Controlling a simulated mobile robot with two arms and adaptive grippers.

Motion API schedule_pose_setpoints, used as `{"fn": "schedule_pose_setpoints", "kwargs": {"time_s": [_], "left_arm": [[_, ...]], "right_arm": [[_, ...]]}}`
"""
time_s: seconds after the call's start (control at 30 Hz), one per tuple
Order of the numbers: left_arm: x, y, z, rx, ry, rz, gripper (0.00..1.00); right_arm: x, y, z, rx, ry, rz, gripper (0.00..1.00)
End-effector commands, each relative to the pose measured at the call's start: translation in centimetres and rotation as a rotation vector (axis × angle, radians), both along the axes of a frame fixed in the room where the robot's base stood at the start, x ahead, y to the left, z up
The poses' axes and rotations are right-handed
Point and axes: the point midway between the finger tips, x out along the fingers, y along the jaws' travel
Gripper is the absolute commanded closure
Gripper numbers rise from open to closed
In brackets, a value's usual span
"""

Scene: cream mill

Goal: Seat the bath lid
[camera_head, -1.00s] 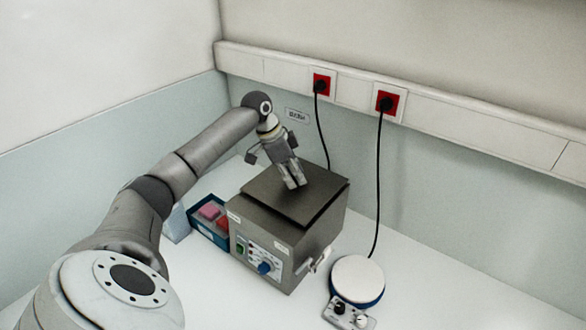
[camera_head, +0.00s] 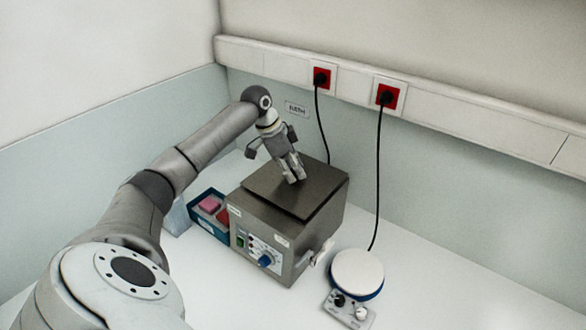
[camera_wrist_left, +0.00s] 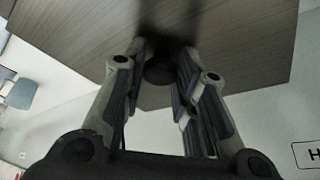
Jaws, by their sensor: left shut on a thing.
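The grey-brown bath lid (camera_head: 270,190) is a flat square plate with a dark knob (camera_wrist_left: 160,72). My left gripper (camera_head: 294,177) comes down from above and is shut on this knob, with a finger on each side in the left wrist view. The lid is over the top of the metal bath (camera_head: 305,250), roughly lined up with it. A strip of bath top shows along the front left edge. I cannot tell whether the lid rests flat or hangs just above the rim. My right gripper is not in view.
A blue box (camera_head: 207,226) with pink and red items stands left of the bath. A round white-topped device (camera_head: 357,271) with a control box (camera_head: 347,311) stands at its right. Black cables run up to two red wall sockets. The white table is clear at the front.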

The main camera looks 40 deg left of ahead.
Motion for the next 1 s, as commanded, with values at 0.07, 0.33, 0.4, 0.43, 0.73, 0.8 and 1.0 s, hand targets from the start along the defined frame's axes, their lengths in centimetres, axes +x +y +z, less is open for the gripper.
{"fn": "schedule_pose_setpoints", "kwargs": {"time_s": [0.07, 0.33, 0.4, 0.43, 0.73, 0.8, 1.0], "left_arm": [[0.05, 0.00, 0.11, -0.001, -0.002, 0.000, 0.94], [0.03, 0.00, 0.05, -0.001, -0.002, 0.000, 0.94], [0.01, -0.01, -0.07, -0.001, -0.002, 0.000, 0.94], [-0.01, -0.01, -0.13, -0.001, -0.002, 0.000, 0.94], [-0.03, -0.01, -0.38, -0.001, -0.002, 0.000, 0.94], [-0.03, -0.02, -0.36, -0.001, -0.002, 0.000, 0.94], [-0.02, -0.02, -0.46, -0.001, -0.002, 0.000, 0.94]], "right_arm": [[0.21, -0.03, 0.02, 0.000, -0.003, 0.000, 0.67], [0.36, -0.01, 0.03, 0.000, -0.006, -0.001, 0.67], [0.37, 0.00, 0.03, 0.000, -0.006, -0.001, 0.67], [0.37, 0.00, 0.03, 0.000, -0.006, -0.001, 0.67], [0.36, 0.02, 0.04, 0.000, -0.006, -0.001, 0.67], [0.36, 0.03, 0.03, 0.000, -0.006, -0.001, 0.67], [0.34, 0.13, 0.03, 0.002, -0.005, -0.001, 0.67]]}}
